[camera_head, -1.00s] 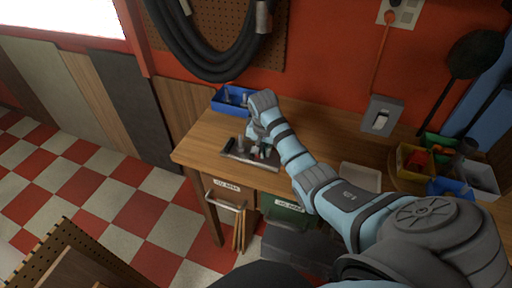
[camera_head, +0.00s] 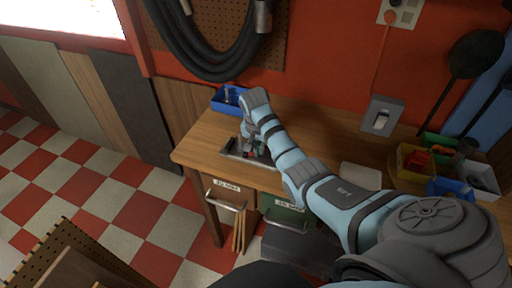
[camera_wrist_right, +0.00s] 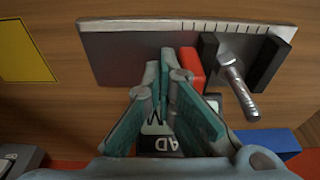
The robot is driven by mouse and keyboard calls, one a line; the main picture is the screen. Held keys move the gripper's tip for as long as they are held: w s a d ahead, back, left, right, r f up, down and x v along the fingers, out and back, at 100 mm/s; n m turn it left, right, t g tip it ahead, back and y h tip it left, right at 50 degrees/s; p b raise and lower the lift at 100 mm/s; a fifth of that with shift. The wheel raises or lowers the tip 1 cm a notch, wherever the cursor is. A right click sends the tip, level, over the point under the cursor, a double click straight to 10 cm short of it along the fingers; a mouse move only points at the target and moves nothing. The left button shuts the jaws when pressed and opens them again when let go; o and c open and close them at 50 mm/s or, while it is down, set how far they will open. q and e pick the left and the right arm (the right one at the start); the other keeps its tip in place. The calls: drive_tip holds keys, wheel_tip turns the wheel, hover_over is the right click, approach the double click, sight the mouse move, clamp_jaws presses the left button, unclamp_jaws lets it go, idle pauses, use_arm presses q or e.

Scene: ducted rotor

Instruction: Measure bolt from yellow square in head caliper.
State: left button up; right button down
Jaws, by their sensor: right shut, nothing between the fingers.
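The caliper is a grey metal plate (camera_wrist_right: 120,50) with tick marks along one edge in the right wrist view; it lies on the wooden bench (camera_head: 200,150). Two upright black jaws (camera_wrist_right: 270,60) stand near its right end. A red block (camera_wrist_right: 193,65) sits beside the left jaw. My right gripper (camera_wrist_right: 169,62) is shut and empty, its tips close to the red block's left side. A yellow square (camera_wrist_right: 25,50) lies left of the plate. My left gripper is not in view.
A blue bin (camera_head: 230,99) with small parts stands behind the caliper, near the wall. A yellow bin (camera_head: 414,161) and other bins stand at the right. A pale tray (camera_head: 360,176) lies beside my forearm.

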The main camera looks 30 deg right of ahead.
drive_tip(key=shift+w+a+b, duration=0.3)
drive_tip(key=shift+w+a, duration=0.15)
drive_tip(key=shift+w, duration=0.15)
drive_tip(key=shift+w+a+b, duration=0.3)
drive_tip(key=shift+w+a, duration=0.1)
drive_tip(key=shift+w, duration=0.2)
drive_tip(key=shift+r, duration=0.1)
idle(0.4)
drive_tip(key=shift+s+d+p, duration=0.2)
drive_tip(key=shift+s+p, duration=0.05)
drive_tip(key=shift+p, duration=0.75)
drive_tip(key=shift+s, duration=0.1)
drive_tip(key=shift+s+d, duration=0.1)
drive_tip(key=shift+d, duration=0.05)
